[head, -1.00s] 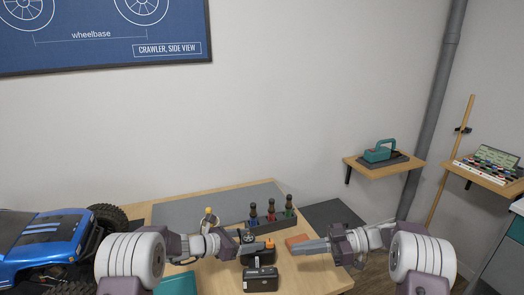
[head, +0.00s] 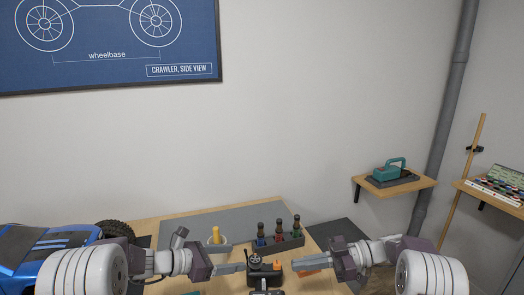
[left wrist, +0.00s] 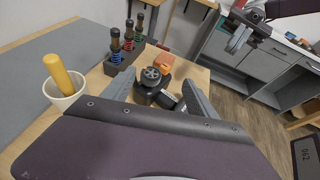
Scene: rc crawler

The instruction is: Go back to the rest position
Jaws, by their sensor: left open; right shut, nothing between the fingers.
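My left gripper (head: 232,268) is open and sits at the left of the black controller with a wheel (head: 262,272) on the bench. In the left wrist view, its two fingers (left wrist: 160,92) are spread, and the controller (left wrist: 150,84) shows beyond and between them, with nothing gripped. My right gripper (head: 300,264) is shut and empty, pointing left from the right side of the controller. Its fingers partly hide an orange-brown block (head: 312,269). The right gripper also shows at the upper right of the left wrist view (left wrist: 238,40).
The blue crawler (head: 40,245) is at the left. Wall shelves (head: 395,186) are at the right. Space above the bench is clear.

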